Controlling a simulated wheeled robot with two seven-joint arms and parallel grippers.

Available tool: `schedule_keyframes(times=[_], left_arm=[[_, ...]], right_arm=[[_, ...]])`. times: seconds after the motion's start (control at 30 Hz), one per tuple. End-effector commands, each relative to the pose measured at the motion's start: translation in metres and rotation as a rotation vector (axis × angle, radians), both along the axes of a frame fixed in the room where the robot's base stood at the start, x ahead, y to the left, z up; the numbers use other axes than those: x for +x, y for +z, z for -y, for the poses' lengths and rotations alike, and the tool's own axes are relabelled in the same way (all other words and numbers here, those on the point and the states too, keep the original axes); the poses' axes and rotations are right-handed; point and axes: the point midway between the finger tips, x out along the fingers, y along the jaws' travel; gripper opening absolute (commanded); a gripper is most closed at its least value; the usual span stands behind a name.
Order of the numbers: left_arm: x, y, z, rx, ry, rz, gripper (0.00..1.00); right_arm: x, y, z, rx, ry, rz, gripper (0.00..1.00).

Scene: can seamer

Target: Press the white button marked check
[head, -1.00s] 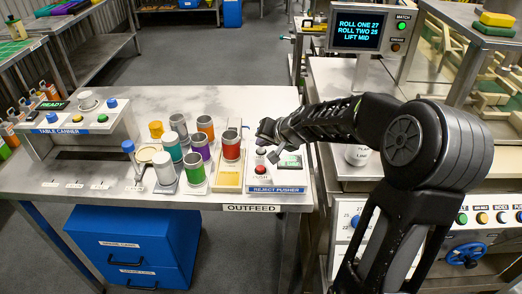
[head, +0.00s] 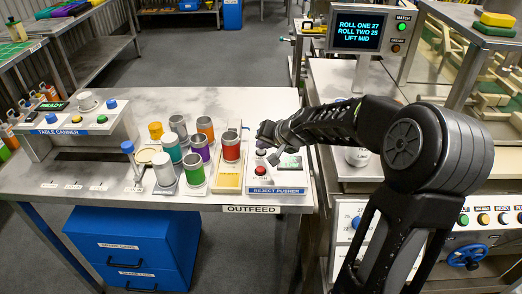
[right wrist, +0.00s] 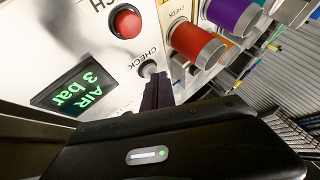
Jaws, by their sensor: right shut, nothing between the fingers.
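The white button (right wrist: 148,69) marked CHECK sits on the white reject pusher panel in the right wrist view, beside its printed label. My right gripper (right wrist: 157,86) is shut and empty. Its dark fingertips reach the near edge of this button and overlap it in the picture. I cannot tell whether they touch it or whether it is pressed in. In the head view my right gripper (head: 270,150) hangs low over the reject pusher panel (head: 290,181) and largely covers the button area. My left gripper is not in view.
A red button (right wrist: 127,22) and a green "AIR 3 bar" display (right wrist: 75,92) are close by on the panel.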

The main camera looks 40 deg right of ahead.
Motion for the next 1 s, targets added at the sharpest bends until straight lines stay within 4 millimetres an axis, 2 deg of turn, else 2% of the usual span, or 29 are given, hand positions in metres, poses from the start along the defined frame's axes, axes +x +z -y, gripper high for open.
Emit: schedule_keyframes(times=[0.53, 1.0], left_arm=[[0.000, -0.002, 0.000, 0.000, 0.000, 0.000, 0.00], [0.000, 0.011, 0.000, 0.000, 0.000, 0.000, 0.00]], right_arm=[[0.000, -0.002, 0.000, 0.001, 0.001, -0.001, 0.00], [0.000, 0.014, -0.001, 0.001, 0.001, 0.000, 0.00]])
